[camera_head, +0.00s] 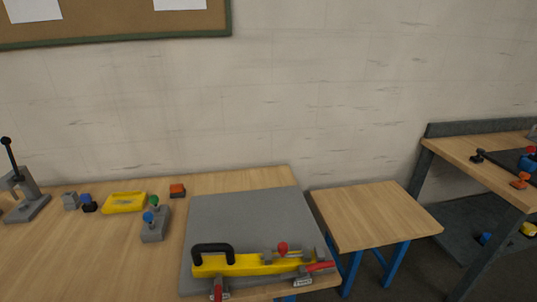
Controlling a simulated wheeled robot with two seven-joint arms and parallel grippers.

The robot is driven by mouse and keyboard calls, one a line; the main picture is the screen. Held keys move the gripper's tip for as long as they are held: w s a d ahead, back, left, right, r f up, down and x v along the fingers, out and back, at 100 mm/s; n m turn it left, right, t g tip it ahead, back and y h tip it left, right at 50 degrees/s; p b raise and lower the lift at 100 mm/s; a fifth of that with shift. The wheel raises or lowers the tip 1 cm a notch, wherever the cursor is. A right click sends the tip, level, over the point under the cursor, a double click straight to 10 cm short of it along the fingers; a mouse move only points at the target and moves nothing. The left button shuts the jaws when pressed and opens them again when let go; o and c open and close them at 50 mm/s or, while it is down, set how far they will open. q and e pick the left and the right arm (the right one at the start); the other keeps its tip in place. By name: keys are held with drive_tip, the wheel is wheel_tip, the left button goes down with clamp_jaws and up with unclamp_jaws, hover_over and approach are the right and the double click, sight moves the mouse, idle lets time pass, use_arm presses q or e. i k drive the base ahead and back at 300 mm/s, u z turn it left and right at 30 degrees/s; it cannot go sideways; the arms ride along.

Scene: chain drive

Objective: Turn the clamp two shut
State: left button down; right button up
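A yellow bar-shaped fixture (243,267) with a black handle (213,248) lies across the front of a grey mat (240,215). A clamp-like part with a red lever (320,267) is at its right end, with a small pale label (303,282) below. A second red lever (218,290) points down at its left front, near the bottom edge of the picture. I cannot read which one is clamp two. The right lever lies nearly flat; whether either clamp is shut is too small to tell. Neither of my grippers shows in the head view.
A red knob (282,248) stands on the fixture. To the left are a grey block with blue and green knobs (154,230), a yellow tray (124,203), small blocks and a lever press (24,195). A bare side table (370,215) stands right, beyond a gap.

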sight(303, 271)
drive_tip(key=z, duration=2.7)
drive_tip(key=i, duration=2.35)
drive_tip(key=u, duration=2.85)
